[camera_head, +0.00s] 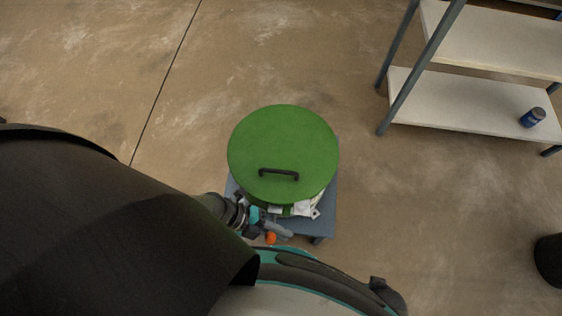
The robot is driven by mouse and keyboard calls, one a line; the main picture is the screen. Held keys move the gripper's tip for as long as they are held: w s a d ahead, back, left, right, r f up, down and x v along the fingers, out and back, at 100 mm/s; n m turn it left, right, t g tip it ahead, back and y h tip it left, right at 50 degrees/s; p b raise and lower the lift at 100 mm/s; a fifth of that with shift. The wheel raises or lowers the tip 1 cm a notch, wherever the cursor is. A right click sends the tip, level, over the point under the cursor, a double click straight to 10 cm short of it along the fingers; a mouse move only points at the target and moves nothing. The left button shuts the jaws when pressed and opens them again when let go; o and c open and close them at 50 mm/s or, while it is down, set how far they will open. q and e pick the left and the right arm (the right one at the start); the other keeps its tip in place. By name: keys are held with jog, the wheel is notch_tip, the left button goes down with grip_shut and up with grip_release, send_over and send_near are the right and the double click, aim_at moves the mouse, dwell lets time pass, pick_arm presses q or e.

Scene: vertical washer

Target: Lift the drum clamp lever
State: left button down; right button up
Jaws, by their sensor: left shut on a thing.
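The drum's round green lid (283,135) with a black handle (278,174) shows from above in the middle of the head view. The drum stands on a blue-grey platform (329,212). White labels (305,208) show on its near side. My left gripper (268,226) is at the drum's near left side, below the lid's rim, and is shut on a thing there. A small orange part (270,237) shows beside the gripper. The clamp lever cannot be made out clearly, as the gripper and my arm cover that spot. My right gripper is not in view.
A shelf rack with white boards (460,107) and grey posts stands at the upper right, with a small blue can (532,117) on its lower board. A dark round object (549,260) is at the right edge. The concrete floor around the drum is clear.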

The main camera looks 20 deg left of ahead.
pick_arm(q)
jog(key=shift+s+d, duration=0.1)
jog(key=shift+s, duration=0.15)
jog(key=c, duration=1)
grip_release()
jog(key=shift+o, duration=0.6)
jog(key=shift+w, duration=0.15)
jog(key=p+v, duration=0.5)
jog(key=v, duration=1)
jog(key=shift+a, duration=0.2)
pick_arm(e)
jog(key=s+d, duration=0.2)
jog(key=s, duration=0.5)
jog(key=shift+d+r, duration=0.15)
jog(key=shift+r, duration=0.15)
